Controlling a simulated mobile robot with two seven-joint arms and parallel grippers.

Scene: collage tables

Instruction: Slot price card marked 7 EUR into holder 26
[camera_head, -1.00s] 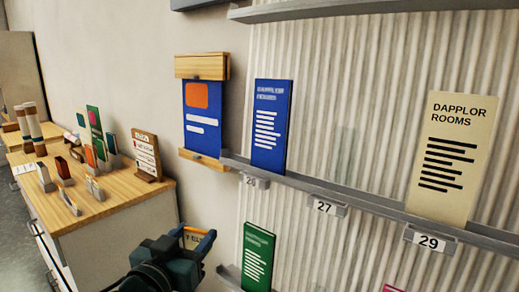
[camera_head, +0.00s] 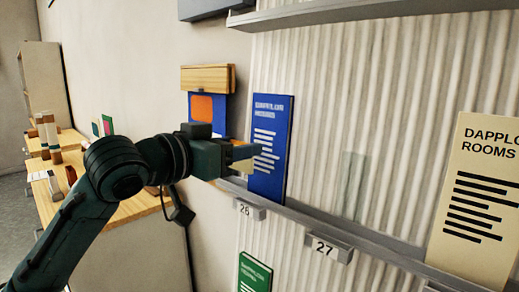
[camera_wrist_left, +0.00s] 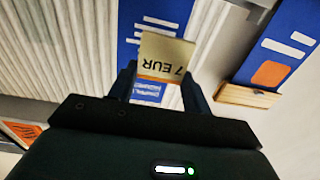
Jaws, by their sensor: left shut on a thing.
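The cream price card (camera_wrist_left: 165,56), marked 7 EUR, reads upside down in the left wrist view. It is held between the fingertips of my left gripper (camera_wrist_left: 158,82). In the head view, my left gripper (camera_head: 243,153) is in front of the tall blue board and above holder 26 (camera_head: 250,209). Holder 26 is a small grey label clip on the front of the shelf rail, below the blue board (camera_head: 270,165). The card is mostly hidden by the gripper in the head view, and whether it touches the board cannot be told. My right gripper is out of view.
The grey shelf rail (camera_head: 385,250) runs to the right, with holder 27 (camera_head: 328,247) on it. A cream board (camera_head: 475,210) stands further right. A green board (camera_head: 254,273) is below. A wooden-topped counter (camera_head: 128,208) stands at left, partly behind my arm.

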